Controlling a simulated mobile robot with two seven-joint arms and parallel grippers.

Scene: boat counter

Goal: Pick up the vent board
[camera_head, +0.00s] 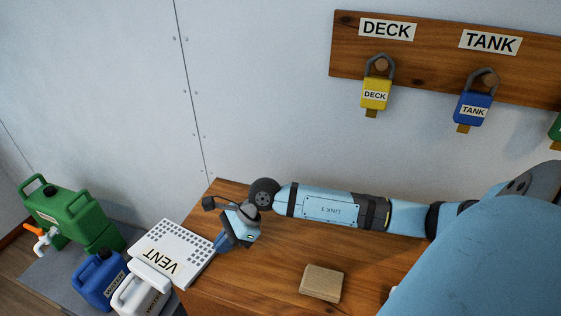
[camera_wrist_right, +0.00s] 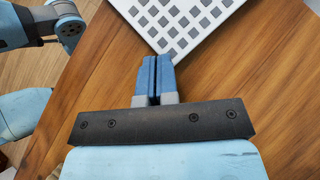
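The vent board (camera_head: 172,250) is a flat white board with a grid of square holes and a VENT label. It lies at the counter's left end, seemingly reaching past the edge. One corner of the board (camera_wrist_right: 180,22) shows at the top of the right wrist view. My right gripper (camera_head: 221,243) is beside that corner. In the right wrist view its blue fingers (camera_wrist_right: 155,72) are together with only a thin dark line between them. I see no part of the board between them; whether the tips touch it is unclear. My left gripper is not in view.
A small wooden block (camera_head: 321,283) lies on the wooden counter (camera_head: 265,285). Green (camera_head: 65,212), blue (camera_head: 98,278) and white (camera_head: 140,290) jugs stand left of the counter, the white one close to the board. DECK (camera_head: 375,94) and TANK (camera_head: 472,108) padlocks hang on the wall.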

